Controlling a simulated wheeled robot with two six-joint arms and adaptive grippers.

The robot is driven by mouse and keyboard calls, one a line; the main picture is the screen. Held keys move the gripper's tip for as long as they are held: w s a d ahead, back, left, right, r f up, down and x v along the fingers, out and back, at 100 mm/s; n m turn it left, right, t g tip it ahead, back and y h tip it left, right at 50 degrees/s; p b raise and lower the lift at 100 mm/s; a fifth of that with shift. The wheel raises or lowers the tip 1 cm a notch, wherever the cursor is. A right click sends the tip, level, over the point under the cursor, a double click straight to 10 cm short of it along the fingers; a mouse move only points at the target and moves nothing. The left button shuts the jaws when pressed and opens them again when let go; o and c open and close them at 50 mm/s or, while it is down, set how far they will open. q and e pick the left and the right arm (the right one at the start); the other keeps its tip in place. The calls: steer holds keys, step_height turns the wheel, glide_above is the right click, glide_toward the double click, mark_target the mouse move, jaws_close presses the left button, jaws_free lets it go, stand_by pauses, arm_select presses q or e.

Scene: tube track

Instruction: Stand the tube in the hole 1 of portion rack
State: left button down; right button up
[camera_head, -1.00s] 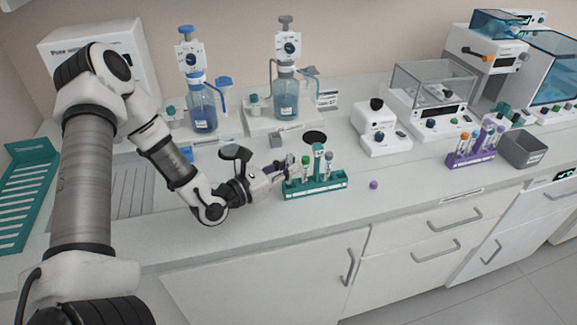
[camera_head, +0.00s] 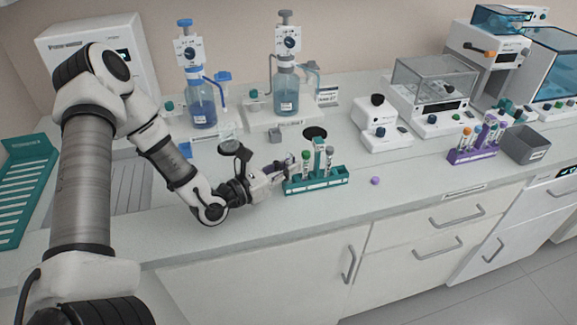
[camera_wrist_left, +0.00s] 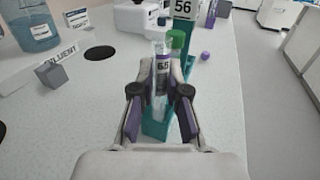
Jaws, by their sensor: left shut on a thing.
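My left gripper (camera_head: 284,169) is shut on a clear tube (camera_wrist_left: 161,78) with a white label that seems to read 65. The tube is roughly upright at the near-left end of the teal rack (camera_head: 318,183). Its lower end is over or in the rack's end; the fingers hide whether it sits in a hole. My right gripper is out of view.
A purple cap (camera_head: 375,181) lies on the counter right of the teal rack. A purple rack (camera_head: 472,153) with several tubes and a grey bin (camera_head: 526,145) stand farther right. Behind are a small grey block (camera_head: 275,136), a dark round hole (camera_head: 315,132) and bottle dispensers (camera_head: 202,103).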

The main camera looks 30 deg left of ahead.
arm_select(q)
steer(key=shift+f+b, duration=0.35)
steer(key=shift+f, duration=0.1)
steer(key=c, duration=1.1)
jaws_free()
step_height(320, 180, up, 10)
steer(key=shift+r, duration=0.1)
